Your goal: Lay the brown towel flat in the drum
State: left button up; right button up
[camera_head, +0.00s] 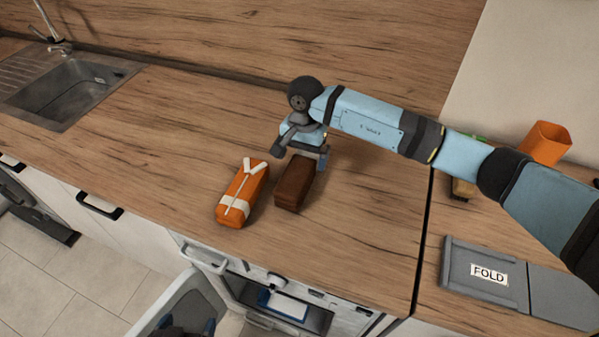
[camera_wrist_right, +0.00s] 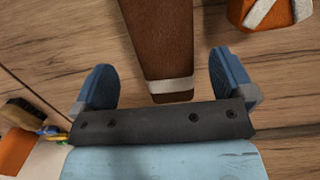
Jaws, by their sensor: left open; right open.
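The brown towel (camera_head: 293,186) is a folded block with a pale band, lying on the wooden counter. It also shows in the right wrist view (camera_wrist_right: 163,45). My right gripper (camera_head: 301,156) is open at the towel's back end. In the right wrist view, the fingers of my right gripper (camera_wrist_right: 161,75) stand apart, one on each side of the towel, with gaps. My left gripper (camera_head: 190,329) seems to be the dark and blue shape at the bottom edge, mostly cut off. Below the counter is an open white appliance (camera_head: 215,262); its drum cannot be made out clearly.
An orange bundle with white straps (camera_head: 239,190) lies just left of the towel. A grey board marked FOLD (camera_head: 470,292) lies at the right, with an orange container (camera_head: 547,143) behind. A sink (camera_head: 66,90) is at the far left. Counter between sink and bundle is clear.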

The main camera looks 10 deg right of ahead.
aim_at(299, 176)
notch_tip(299, 176, down, 2)
jog(key=shift+a+f, duration=0.1)
jog(key=shift+f, duration=0.1)
jog(key=f, duration=0.1)
jog(key=f+p, duration=0.1)
jog(key=f, duration=0.2)
jog(key=shift+s+a+f+p, duration=0.15)
jog(key=shift+a+f+p, duration=0.1)
jog(key=shift+f+p, duration=0.15)
jog(key=c, duration=1.2)
notch_tip(299, 176, up, 19)
jog(key=b, duration=0.3)
jog(key=s+d+n+p, duration=0.2)
jog(key=s+d, duration=0.2)
jog(key=s+d+n+p, duration=0.2)
jog(key=s+d, duration=0.1)
jog(key=d, duration=0.1)
jog(key=s+d+f+n+p, duration=0.1)
jog(key=s+d+n+p, duration=0.1)
jog(key=s+d+p, duration=0.1)
jog(key=shift+s+d+n+h, duration=0.4)
jog(key=shift+s+d, duration=0.2)
jog(key=shift+s, duration=0.25)
